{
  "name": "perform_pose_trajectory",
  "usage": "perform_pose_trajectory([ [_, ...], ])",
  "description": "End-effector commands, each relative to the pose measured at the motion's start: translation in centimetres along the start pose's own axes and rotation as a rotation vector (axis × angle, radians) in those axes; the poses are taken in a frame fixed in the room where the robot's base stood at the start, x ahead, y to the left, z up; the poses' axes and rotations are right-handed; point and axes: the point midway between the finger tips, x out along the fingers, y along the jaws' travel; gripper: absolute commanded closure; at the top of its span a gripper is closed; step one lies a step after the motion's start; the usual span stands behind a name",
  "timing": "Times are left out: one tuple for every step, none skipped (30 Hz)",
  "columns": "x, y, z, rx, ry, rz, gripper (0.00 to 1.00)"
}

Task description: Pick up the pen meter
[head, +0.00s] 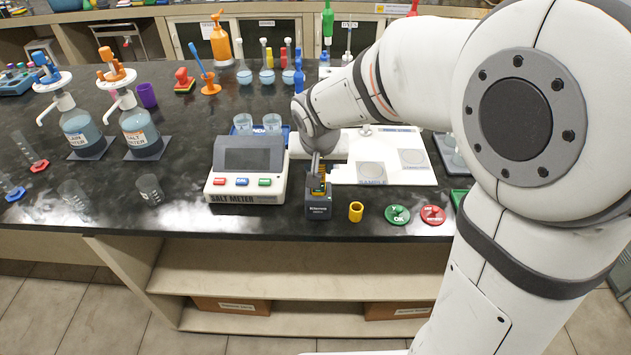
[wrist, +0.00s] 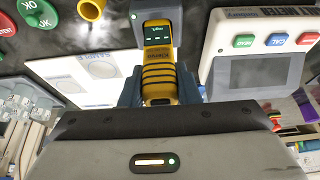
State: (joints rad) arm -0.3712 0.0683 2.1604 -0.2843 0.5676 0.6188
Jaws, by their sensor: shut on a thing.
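The yellow pen meter (head: 320,189) stands in a small dark holder (head: 318,208) at the front edge of the bench, beside the salt meter. Its yellow ridged body shows close up in the wrist view (wrist: 158,75), with a small lit screen near its far end. My gripper (head: 317,170) is shut on the pen meter, one finger on each side of its body. The head view does not show clearly whether the meter's lower end is still seated in the holder.
The salt meter (head: 246,160) stands close on the left. A yellow cup (head: 356,212), a green OK disc (head: 397,215) and a red disc (head: 432,215) lie right of the holder. A white board (head: 385,175) is behind. Bottles (head: 141,132) stand at left.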

Motion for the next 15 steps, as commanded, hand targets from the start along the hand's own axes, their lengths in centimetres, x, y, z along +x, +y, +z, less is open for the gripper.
perform_pose_trajectory([
  [-0.01,0.0,-0.01,0.0,0.0,0.0,0.82],
  [-0.01,0.0,-0.01,0.0,0.0,0.0,0.84],
  [-0.01,0.0,-0.01,0.0,0.0,0.0,0.87],
  [-0.01,0.0,-0.01,0.0,0.0,0.0,0.9],
  [-0.01,0.0,-0.01,0.0,0.0,0.0,0.92],
  [-0.02,0.0,-0.01,0.0,0.0,0.0,0.95],
  [-0.02,0.0,-0.01,0.0,0.0,0.0,0.98],
  [-0.02,0.0,-0.01,0.0,0.0,0.0,1.0],
  [-0.02,0.0,-0.01,0.0,0.0,0.0,1.0],
  [-0.02,0.0,-0.01,0.0,0.0,0.0,1.0],
  [-0.03,0.0,-0.02,0.0,0.001,0.0,1.0],
  [-0.03,0.0,-0.02,0.0,0.001,0.0,1.0],
  [-0.03,0.0,-0.02,0.0,0.001,0.0,1.0],
  [-0.03,0.0,-0.02,0.0,0.001,0.0,1.0],
  [-0.03,0.0,-0.02,0.0,0.001,0.0,1.0],
])
